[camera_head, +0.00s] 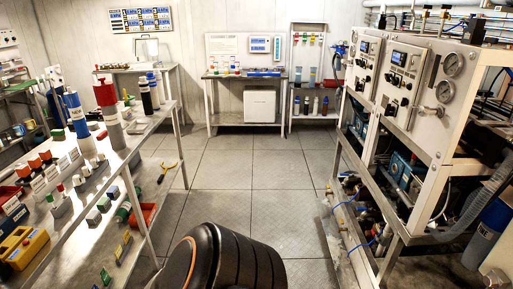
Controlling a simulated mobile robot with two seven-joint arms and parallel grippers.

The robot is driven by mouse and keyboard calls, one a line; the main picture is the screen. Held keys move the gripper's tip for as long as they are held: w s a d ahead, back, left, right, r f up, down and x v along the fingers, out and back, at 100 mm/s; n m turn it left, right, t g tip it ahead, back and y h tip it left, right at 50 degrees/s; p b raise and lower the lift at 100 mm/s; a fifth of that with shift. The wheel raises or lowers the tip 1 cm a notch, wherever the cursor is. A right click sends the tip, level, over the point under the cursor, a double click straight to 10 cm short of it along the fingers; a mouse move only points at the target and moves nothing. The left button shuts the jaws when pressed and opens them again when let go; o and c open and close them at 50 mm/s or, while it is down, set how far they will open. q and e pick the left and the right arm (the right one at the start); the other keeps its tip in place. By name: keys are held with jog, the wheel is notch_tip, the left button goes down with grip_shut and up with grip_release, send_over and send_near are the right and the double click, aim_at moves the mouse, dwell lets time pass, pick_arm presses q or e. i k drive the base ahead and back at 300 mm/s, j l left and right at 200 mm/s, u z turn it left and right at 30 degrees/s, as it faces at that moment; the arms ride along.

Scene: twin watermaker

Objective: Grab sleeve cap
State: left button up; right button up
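I cannot tell for sure which thing is the sleeve cap. On the left bench, a grey cylinder (114,129) stands upright with a red top (104,92). Beside it stands a cylinder with a blue top (73,106) and a red band. Several small blocks with red, green and white tops stand nearer on the same bench. Neither of my grippers is in view. A dark rounded part at the bottom middle looks like my own body and hides some floor.
The left bench (172,112) has a lower shelf with a red tray (142,215). A metal frame (398,222) with gauges and panels fills the right. A back table (228,76) stands at the far wall. The tiled floor (252,165) between is clear.

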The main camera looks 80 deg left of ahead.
aim_at(104, 91)
jog(key=u, duration=3.75)
